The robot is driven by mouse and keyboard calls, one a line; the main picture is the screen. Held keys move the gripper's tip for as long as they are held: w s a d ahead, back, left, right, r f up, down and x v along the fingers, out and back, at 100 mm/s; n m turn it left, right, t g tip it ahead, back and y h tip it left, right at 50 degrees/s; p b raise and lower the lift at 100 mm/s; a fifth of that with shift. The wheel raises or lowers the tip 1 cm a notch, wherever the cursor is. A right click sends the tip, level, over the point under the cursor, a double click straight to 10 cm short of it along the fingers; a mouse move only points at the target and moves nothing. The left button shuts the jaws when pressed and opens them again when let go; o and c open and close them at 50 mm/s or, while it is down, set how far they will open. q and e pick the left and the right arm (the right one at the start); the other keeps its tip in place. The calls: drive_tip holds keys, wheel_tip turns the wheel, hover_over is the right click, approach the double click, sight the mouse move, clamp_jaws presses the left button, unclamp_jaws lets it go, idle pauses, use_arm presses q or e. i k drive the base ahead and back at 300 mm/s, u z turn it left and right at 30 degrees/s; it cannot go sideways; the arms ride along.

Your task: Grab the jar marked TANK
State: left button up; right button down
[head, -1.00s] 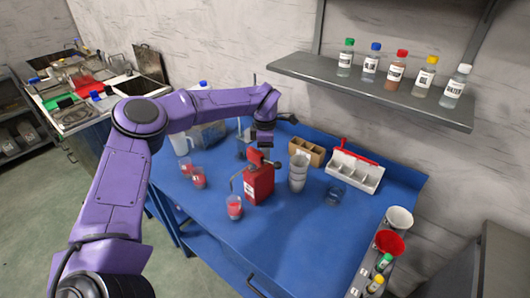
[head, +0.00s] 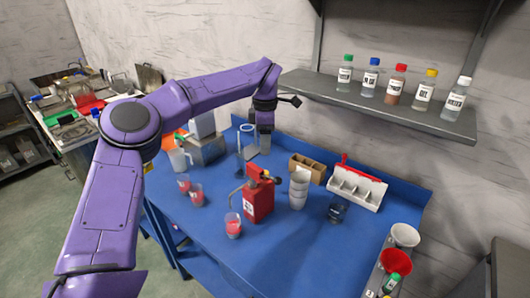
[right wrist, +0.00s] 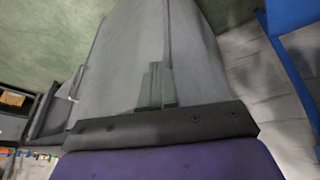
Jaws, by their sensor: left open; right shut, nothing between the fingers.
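I cannot read TANK on any label. Several clear bottles stand in a row on the grey wall shelf (head: 400,112), each with a white label: one green-capped (head: 345,73), one blue-capped (head: 369,78), one red-capped with brownish contents (head: 396,86), one yellow-capped (head: 425,92) and one white-capped (head: 455,101). My left gripper (head: 265,150) is open and points down over the back of the blue table, left of and below the shelf, apart from the bottles. My right gripper (right wrist: 154,88) is shut and empty in the right wrist view, above a grey surface.
On the blue table (head: 290,255) stand a red can (head: 258,203), cups with red contents (head: 233,228), stacked white cups (head: 299,188), a brown box (head: 307,168), a white divided tray (head: 356,190) and a dark glass (head: 338,210). A red funnel (head: 396,261) sits at the right edge.

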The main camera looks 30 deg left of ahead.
sight(233, 221)
drive_tip(key=k, duration=1)
